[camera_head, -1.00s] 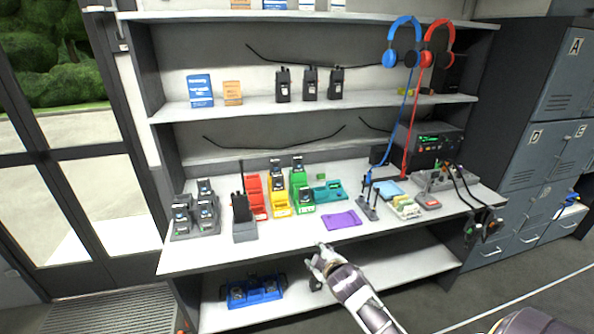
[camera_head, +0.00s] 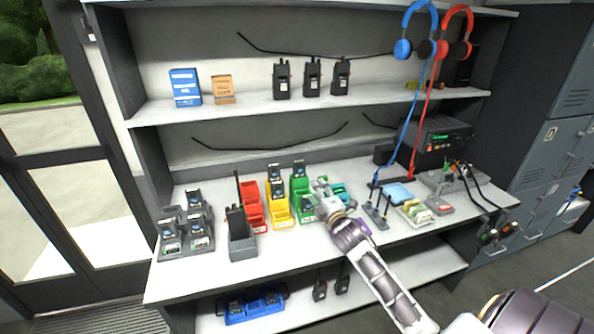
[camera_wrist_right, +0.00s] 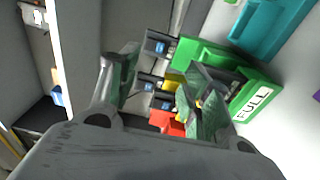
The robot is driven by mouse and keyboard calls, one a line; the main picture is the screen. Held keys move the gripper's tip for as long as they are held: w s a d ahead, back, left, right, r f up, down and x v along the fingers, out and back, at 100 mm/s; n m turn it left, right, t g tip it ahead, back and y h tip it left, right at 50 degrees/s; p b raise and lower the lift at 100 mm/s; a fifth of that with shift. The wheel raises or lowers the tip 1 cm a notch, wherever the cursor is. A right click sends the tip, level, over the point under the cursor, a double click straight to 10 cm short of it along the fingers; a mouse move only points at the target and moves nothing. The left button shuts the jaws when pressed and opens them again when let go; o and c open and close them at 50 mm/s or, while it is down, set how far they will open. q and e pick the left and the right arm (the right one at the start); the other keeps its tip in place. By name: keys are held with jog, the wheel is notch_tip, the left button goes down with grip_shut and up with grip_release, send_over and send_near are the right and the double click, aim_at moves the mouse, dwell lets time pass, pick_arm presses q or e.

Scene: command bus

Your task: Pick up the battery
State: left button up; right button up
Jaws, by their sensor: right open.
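Small dark batteries with blue labels stand in open bins on the shelf counter. One is at the back of the green bin (camera_head: 301,186), a battery (camera_head: 298,168), and another sits nearer its front. The yellow bin (camera_head: 278,208) has a battery (camera_head: 274,172) at its back. A grey rack (camera_head: 187,252) at the left holds several more. My right gripper (camera_head: 321,188) is open at the right side of the green bin. In the right wrist view its fingers (camera_wrist_right: 160,85) are spread, with the green bin's FULL label (camera_wrist_right: 257,101) and batteries (camera_wrist_right: 156,45) beyond. My left gripper is out of view.
A red bin (camera_head: 250,208) and a dark radio in a holder (camera_head: 241,240) stand left of the yellow bin. A teal tray (camera_head: 339,191) lies just right of my gripper, partly hidden. Radios (camera_head: 312,79) stand on the shelf above. The counter front is clear.

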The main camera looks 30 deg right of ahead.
send_near(303, 168)
jog(key=shift+w+f, duration=0.25)
jog(key=shift+w, duration=0.3)
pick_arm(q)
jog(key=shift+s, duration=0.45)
pick_arm(e)
jog(key=shift+w+d, duration=0.1)
jog(key=shift+w, duration=0.8)
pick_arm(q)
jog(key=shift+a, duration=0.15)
pick_arm(e)
jog(key=shift+w, duration=0.1)
jog(key=shift+w+d+r, duration=0.1)
jog(key=shift+w+d, duration=0.15)
jog(key=shift+w, duration=0.45)
jog(key=shift+w+d+r, duration=0.1)
jog(key=shift+w+d, duration=0.15)
jog(key=shift+w, duration=0.4)
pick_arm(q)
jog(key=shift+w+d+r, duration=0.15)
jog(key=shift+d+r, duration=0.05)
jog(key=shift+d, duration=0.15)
pick_arm(e)
jog(key=shift+w+d, duration=0.2)
jog(key=shift+w, duration=0.85)
